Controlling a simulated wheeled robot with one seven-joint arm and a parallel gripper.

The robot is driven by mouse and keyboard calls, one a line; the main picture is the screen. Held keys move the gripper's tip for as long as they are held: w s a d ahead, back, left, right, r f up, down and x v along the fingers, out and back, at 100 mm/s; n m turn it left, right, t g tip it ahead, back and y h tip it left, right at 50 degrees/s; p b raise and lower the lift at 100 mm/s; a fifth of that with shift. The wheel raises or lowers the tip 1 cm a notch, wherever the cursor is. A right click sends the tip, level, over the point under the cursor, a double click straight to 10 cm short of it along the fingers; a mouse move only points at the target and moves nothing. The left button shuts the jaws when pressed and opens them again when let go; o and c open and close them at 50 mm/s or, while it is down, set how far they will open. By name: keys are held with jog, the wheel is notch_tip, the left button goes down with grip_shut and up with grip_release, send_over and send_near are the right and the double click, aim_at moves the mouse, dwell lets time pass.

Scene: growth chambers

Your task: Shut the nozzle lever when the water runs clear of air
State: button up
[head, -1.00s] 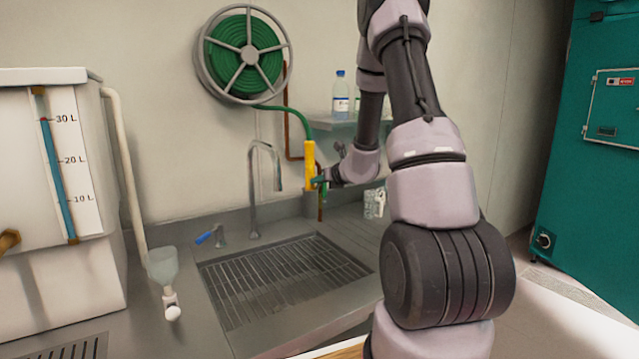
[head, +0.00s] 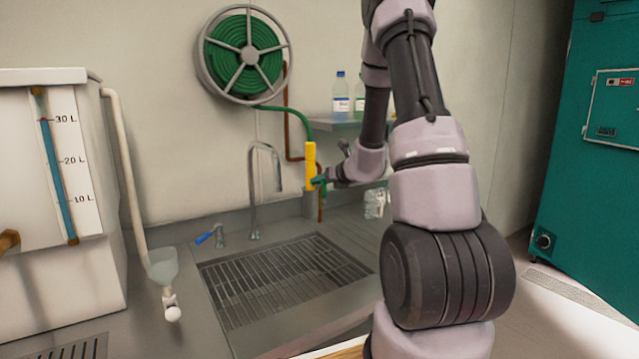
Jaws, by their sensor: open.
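The yellow nozzle (head: 310,160) hangs upright at the end of the green hose (head: 292,112), in front of the wall behind the sink. My gripper (head: 321,182) is at the nozzle's right side, by its lower half, with a small green part there. The gripper is open; its fingers are small in view and I cannot tell whether they touch the nozzle. The lever cannot be made out clearly, and no water stream or bubbles can be seen.
A sink with a grate (head: 285,278) lies below, with a tall tap (head: 255,190) and a blue-handled valve (head: 207,237). A hose reel (head: 248,55) is on the wall. A graduated tank (head: 50,190) stands left, a shelf with bottles (head: 341,92) right, a teal cabinet (head: 590,170) far right.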

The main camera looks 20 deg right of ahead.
jog(key=v, duration=0.8)
jog(key=shift+s, duration=0.25)
